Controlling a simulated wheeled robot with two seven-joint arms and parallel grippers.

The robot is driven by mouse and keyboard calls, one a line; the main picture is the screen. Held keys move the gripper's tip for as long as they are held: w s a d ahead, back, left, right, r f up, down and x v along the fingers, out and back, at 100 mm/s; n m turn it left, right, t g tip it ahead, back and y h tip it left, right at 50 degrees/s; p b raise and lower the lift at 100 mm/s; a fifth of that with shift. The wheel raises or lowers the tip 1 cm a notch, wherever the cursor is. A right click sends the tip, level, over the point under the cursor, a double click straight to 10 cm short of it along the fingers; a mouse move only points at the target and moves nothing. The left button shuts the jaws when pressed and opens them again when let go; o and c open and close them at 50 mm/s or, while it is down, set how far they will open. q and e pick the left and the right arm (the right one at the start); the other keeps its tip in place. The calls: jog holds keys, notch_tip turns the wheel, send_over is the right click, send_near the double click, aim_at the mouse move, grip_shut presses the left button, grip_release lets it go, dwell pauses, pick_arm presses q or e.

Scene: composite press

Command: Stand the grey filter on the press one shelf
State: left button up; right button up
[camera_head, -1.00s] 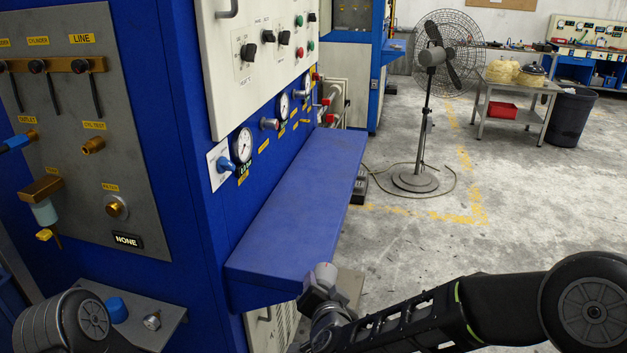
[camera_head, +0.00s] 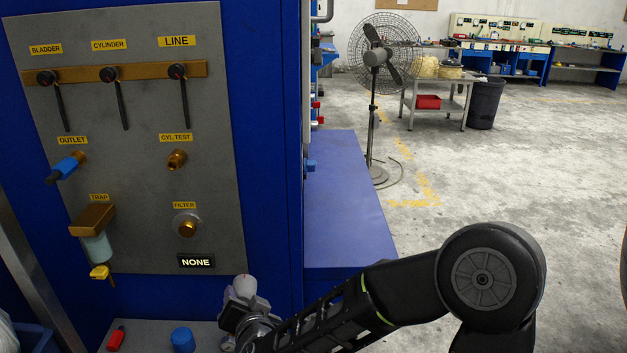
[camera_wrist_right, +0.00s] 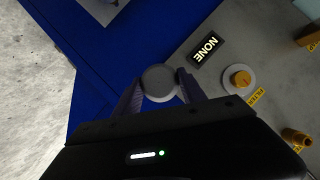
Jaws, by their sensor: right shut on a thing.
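The grey filter (camera_head: 244,286) is a short round piece held upright at the tip of my right gripper (camera_head: 243,308). In the right wrist view the filter (camera_wrist_right: 159,82) shows as a grey disc between the two fingers of the right gripper (camera_wrist_right: 160,90), which is shut on it. A grey shelf (camera_head: 145,332) juts out at the foot of the press panel (camera_head: 135,150). The right gripper is in front of the panel's lower right corner, by the right end of this shelf. I cannot tell the gap between filter and shelf. My left gripper is not in view.
A blue cap (camera_head: 183,339) and a small red item (camera_head: 116,338) are on the grey shelf. A brass filter port (camera_head: 187,226) and a NONE display (camera_head: 196,261) are above. A wide blue ledge (camera_head: 343,205) is clear on the right. A fan (camera_head: 378,60) stands beyond.

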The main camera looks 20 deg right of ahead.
jog(key=shift+a, duration=0.3)
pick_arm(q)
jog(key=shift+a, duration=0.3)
pick_arm(e)
jog(key=shift+d, duration=0.1)
